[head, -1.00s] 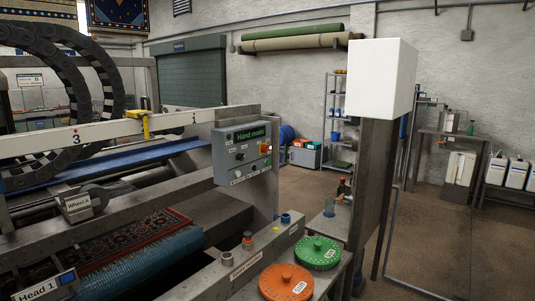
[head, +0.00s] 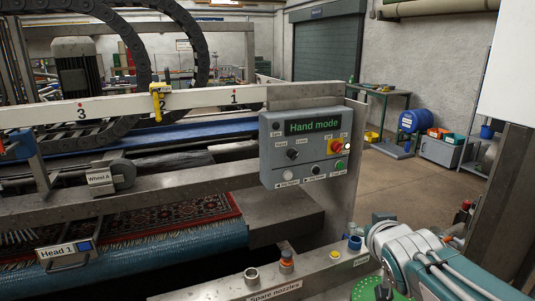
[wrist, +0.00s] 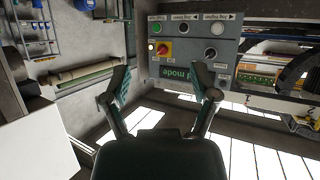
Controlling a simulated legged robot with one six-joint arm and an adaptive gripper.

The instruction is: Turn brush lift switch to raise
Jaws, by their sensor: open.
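The grey control panel (head: 306,145) stands right of centre in the head view, with a green "Hand mode" display (head: 313,126). Below the display are a black switch knob (head: 292,153) at left and a red and yellow switch (head: 336,146) at right. Its small labels are too fine to read surely. A lower row holds a white, a black and a green button. The wrist view shows the panel (wrist: 232,72) upside down, with the black switch knob (wrist: 198,52) too. My gripper (wrist: 164,93) is open and empty, its fingers apart in front of the panel, not seen touching it.
A white beam (head: 190,98) with a yellow clamp (head: 157,102) runs left of the panel. A patterned rug (head: 150,225) lies below it. The spare nozzles ledge (head: 232,286) crosses the front. A white box (head: 508,65) is at the right edge.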

